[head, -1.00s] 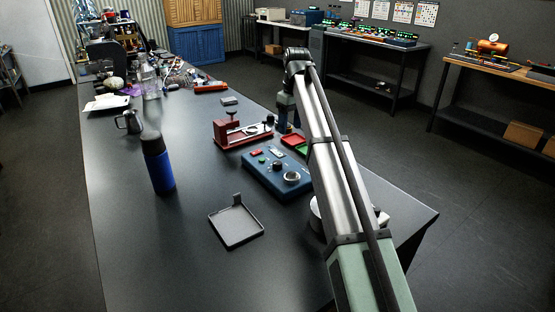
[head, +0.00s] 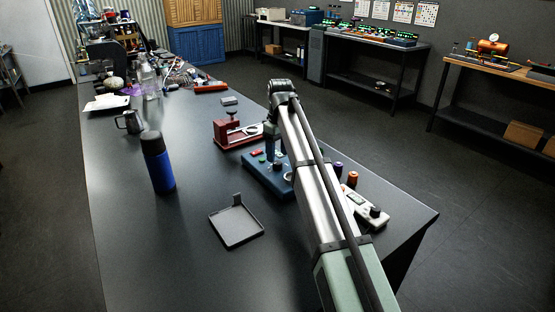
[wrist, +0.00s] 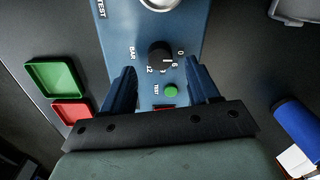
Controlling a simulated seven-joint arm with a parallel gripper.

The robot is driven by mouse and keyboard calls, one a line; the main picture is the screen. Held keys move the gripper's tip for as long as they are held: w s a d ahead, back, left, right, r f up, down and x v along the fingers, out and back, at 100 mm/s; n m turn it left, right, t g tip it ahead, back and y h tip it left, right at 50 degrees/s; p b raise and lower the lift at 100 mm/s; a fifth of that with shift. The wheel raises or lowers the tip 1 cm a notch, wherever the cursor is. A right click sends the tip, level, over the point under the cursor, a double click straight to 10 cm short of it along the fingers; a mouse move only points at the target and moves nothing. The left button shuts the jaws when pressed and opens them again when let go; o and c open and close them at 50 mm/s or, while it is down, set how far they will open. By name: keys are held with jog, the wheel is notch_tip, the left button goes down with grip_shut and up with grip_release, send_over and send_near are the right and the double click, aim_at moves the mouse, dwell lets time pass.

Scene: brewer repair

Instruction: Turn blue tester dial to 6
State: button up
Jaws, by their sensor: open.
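The blue tester (head: 258,180) lies on the dark table in the head view, partly hidden by my arm. It fills the middle of the wrist view (wrist: 190,28). Its round black dial (wrist: 159,54) has a white mark on its right side, towards the 6; the exact reading is too small to be sure of. The numerals 0, 6 and 12 show around it, with BAR on the left. My gripper (wrist: 161,68) is open, with a dark blue finger on either side of the dial, apart from it in the picture. In the head view the gripper hides the dial.
A green tray (wrist: 56,77) and a red tray (wrist: 72,112) lie beside the tester. A red clamp fixture (head: 232,135) stands behind it. A white meter (head: 362,208) and two small cylinders are at the right. A blue bottle (head: 158,165) and a flat grey tray (head: 236,226) stand left.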

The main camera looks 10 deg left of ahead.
aim_at(277, 162)
jog(key=shift+f, duration=1.6)
jog(key=c, duration=1)
